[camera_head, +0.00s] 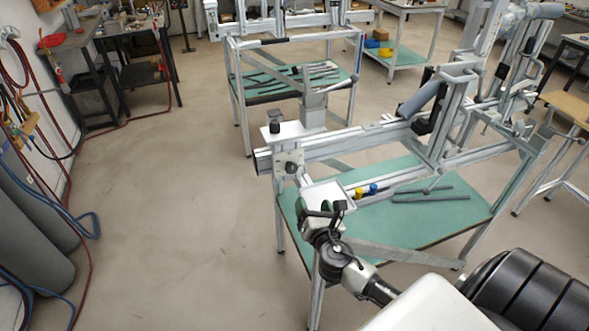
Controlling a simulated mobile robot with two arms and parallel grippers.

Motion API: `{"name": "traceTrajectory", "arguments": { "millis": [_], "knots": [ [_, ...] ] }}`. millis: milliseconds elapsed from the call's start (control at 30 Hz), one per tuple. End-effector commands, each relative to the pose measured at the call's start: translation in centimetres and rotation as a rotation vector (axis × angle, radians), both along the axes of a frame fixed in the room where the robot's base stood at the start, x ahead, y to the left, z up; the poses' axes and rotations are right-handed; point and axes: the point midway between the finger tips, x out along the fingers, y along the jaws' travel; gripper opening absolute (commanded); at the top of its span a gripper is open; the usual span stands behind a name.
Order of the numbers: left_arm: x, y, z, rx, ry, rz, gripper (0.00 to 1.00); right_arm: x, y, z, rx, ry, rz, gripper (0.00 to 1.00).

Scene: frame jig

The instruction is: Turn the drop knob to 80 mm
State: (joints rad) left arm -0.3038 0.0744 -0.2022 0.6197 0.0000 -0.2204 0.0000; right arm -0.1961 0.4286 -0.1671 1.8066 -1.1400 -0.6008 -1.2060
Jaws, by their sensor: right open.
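The frame jig (330,146) is a grey metal rail assembly above a green-topped table (430,212). A dark round knob (291,168) sits on the pale plate at the jig's left end. Another black knob (275,127) stands on the small white plate above it. I cannot tell for sure which is the drop knob, and no scale reading is legible. My right gripper (333,207) is open, low in front of the jig's left end, below and right of the round knob and apart from it. My left gripper is not in view.
Another jig table (285,85) stands behind. Grey cylinders (30,235) and hoses line the left wall. The floor (165,220) between is clear.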

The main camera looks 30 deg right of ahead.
Motion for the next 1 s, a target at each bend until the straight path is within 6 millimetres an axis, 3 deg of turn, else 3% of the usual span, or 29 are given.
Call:
{"name": "traceTrajectory", "arguments": {
  "millis": [100,233,367,800,1000],
  "knots": [
    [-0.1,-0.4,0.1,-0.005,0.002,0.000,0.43,1.5,-0.3,0.6,-0.228,0.023,0.074,0.65],
    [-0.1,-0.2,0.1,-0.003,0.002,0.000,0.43,2.5,-0.4,0.5,-0.373,0.045,0.124,0.65],
    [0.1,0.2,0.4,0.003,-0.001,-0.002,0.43,3.9,-0.7,0.6,-0.394,0.048,0.130,0.65],
    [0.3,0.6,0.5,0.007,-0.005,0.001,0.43,11.4,-2.5,0.4,-0.387,0.048,0.129,0.65],
    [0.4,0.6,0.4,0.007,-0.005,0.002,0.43,12.8,-2.8,0.4,-0.386,0.048,0.130,0.65]
  ]
}}
